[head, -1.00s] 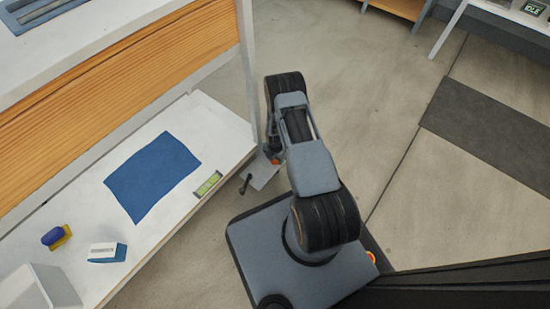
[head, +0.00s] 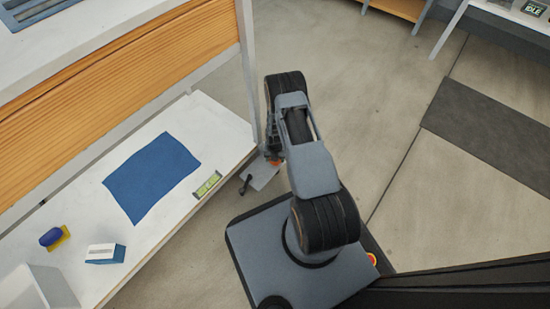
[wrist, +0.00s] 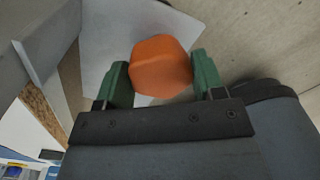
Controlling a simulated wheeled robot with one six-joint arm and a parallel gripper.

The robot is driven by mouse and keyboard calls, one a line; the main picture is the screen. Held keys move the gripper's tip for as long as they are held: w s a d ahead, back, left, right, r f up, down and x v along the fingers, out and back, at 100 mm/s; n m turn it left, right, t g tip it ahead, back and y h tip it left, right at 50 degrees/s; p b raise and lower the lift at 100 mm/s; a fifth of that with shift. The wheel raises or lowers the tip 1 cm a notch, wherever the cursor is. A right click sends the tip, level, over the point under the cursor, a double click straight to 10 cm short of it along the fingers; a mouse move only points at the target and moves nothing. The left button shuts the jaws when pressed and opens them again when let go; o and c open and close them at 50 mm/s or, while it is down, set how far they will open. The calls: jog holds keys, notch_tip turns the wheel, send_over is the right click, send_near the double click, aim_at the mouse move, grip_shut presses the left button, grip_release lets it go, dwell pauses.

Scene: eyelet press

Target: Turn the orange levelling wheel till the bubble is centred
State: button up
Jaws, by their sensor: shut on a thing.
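The orange levelling wheel (wrist: 160,66) sits between the green fingers of my gripper (wrist: 160,82) in the wrist view. My gripper is shut on it. In the head view only a small bit of the orange wheel (head: 275,159) shows beside my arm, over a grey plate (head: 262,175) at the shelf's edge. A yellow-green spirit level (head: 207,185) lies on the white shelf (head: 215,125) near its front edge. Its bubble is too small to make out.
A blue cloth (head: 152,177) lies on the shelf. A blue-and-white box (head: 105,253), a blue-and-yellow object (head: 54,238) and a white bin (head: 45,288) stand nearer the lower left. A small dark lever (head: 245,184) sticks out by the plate. Open floor (head: 410,210) lies to the right.

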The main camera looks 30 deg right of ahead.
jog(key=shift+s+a, duration=0.1)
jog(key=o, duration=0.9)
notch_tip(320, 180, up, 14)
jog(key=p, duration=0.6)
jog(key=shift+f, duration=0.1)
